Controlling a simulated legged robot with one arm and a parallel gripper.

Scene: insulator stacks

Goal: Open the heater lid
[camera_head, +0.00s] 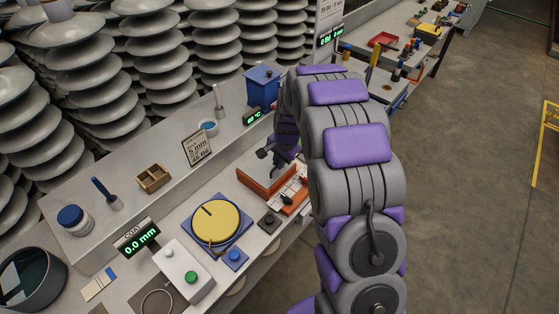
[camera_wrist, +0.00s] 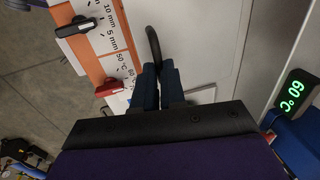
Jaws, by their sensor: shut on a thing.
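The heater appears to be the blue box (camera_head: 262,88) on the raised shelf, with its lid (camera_head: 262,73) down on top. A blue part (camera_wrist: 297,145) at the lower right of the wrist view may be the same box. My gripper (camera_head: 272,153) is in front of and below the box, over the lower bench, apart from it. In the wrist view my gripper (camera_wrist: 160,85) is shut on a slim dark curved piece (camera_wrist: 153,42) that sticks out beyond the fingertips. Its full shape is hidden by the fingers.
A 60 °C display (camera_wrist: 296,95) stands beside the blue part. An orange panel (camera_wrist: 97,45) with a black lever (camera_wrist: 75,26) and a red lever (camera_wrist: 108,88) lies below.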

